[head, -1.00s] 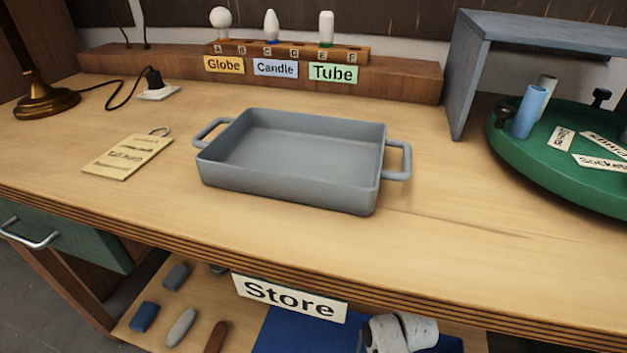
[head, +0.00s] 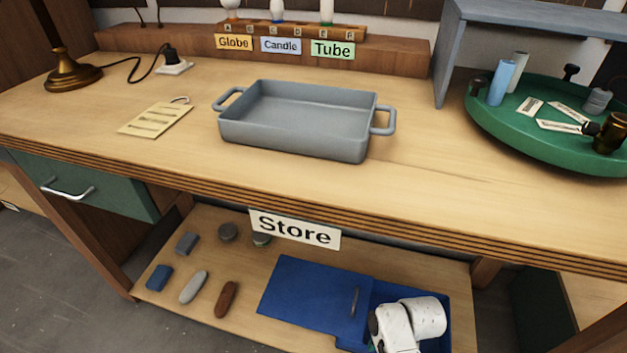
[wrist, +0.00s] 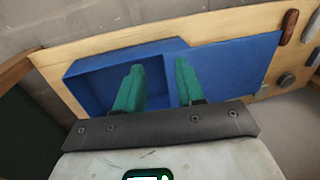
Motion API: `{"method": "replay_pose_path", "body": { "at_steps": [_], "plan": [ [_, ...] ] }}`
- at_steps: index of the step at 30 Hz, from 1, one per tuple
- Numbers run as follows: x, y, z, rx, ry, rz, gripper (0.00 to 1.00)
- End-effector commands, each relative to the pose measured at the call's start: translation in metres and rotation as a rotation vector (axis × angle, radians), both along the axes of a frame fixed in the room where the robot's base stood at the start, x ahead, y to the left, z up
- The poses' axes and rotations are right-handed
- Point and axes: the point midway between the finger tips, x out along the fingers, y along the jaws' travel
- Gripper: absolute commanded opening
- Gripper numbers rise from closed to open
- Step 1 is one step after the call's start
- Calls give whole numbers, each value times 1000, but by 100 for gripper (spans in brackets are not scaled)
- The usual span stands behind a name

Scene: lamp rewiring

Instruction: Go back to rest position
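My gripper (wrist: 158,90) shows in the wrist view with its two green fingers apart and nothing between them. It is over the blue box (wrist: 88,78) on the lower shelf, with its lid or flat blue panel (wrist: 240,62) beside the box's open part. In the head view my white wrist covers part of the blue box (head: 443,318), and the fingers are mostly hidden. The blue panel (head: 305,292) lies to the left of it.
A grey tray (head: 290,140) stands on the bench (head: 430,200). A green turntable (head: 520,145) with small parts is at the right. The Store sign (head: 294,229) hangs at the bench edge. Several small blocks, including a brown one (head: 226,299), lie on the lower shelf.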

Motion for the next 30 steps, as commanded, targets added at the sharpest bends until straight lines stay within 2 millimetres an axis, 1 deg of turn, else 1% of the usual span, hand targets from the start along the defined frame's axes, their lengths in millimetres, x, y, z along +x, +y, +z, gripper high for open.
{"method": "replay_pose_path", "body": {
  "at_steps": [1, 5, 8, 11, 14, 15, 17, 18, 20, 21, 24, 27, 30],
  "plan": [
    [-6, -3, 12, -3, -2, 5, 38],
    [-21, -10, 34, -13, -10, 23, 38],
    [-36, -17, 55, -23, -15, 41, 38],
    [-56, -26, 85, -38, -24, 63, 38],
    [-84, -40, 126, -61, -31, 89, 38],
    [-96, -46, 144, -73, -36, 100, 38],
    [-116, -55, 172, -90, -39, 118, 38],
    [-129, -62, 191, -102, -41, 128, 38],
    [-149, -71, 219, -122, -42, 144, 38],
    [-161, -76, 238, -136, -44, 156, 38],
    [-188, -89, 278, -166, -46, 177, 38],
    [-209, -97, 308, -189, -46, 195, 38],
    [-222, -103, 326, -205, -45, 204, 38]
  ]
}}
